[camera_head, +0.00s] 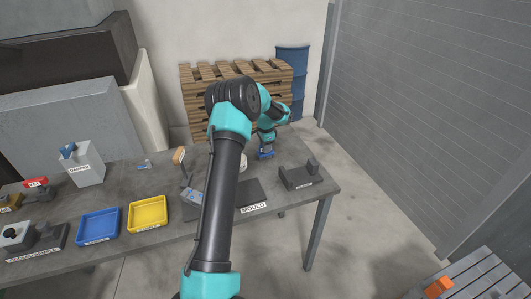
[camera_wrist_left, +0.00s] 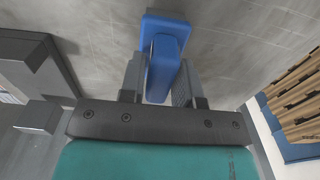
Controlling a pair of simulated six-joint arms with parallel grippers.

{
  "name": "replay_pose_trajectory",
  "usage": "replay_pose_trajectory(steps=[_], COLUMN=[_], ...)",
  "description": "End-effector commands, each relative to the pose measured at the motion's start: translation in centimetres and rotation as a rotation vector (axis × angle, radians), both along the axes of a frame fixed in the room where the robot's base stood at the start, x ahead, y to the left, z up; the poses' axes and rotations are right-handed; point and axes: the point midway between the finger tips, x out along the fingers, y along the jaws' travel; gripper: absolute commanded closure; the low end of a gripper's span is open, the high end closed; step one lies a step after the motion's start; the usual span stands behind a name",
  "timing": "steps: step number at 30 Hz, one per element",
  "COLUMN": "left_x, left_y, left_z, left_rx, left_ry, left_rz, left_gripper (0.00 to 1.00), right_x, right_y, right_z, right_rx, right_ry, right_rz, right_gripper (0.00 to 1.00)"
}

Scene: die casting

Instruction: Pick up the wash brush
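My left arm reaches from the bottom of the head view over the table to its far side. My left gripper (camera_head: 265,150) points down there. In the left wrist view, a blue piece, which I take to be the wash brush (camera_wrist_left: 164,62), sits between the two fingers (camera_wrist_left: 158,88), with a finger against each side. It shows small and blue at the gripper's tip in the head view (camera_head: 266,155). Its lower part is hidden, and I cannot tell whether it touches the table. My right gripper is not in view.
A dark mould plate (camera_head: 254,194) lies near the table's front edge. A dark bracket-like fixture (camera_head: 301,177) stands to the right. A blue tray (camera_head: 99,226) and yellow tray (camera_head: 148,213) are at left. A tan-topped upright item (camera_head: 179,155) stands left of my arm. Wooden pallets (camera_head: 200,98) stand behind.

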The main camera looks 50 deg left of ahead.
Motion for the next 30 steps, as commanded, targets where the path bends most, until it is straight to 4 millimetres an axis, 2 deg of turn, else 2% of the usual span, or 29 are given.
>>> replay_pose_trajectory(steps=[1,9,20,30], left_x=[0.0,0.0,0.0,0.1], left_y=[0.0,0.0,0.0,0.0], left_z=[0.0,0.0,0.3,3.5], left_rx=[0.0,0.0,0.001,0.002], left_ry=[0.0,0.0,0.0,-0.003], left_rz=[0.0,0.0,0.0,-0.001], left_gripper=[0.75,1.0,1.0,1.0], right_x=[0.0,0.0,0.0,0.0], right_y=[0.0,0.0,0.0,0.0], right_z=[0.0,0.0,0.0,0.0], right_rx=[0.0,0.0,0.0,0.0], right_ry=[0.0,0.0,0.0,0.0], right_rz=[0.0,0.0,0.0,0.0], right_gripper=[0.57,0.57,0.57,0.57])
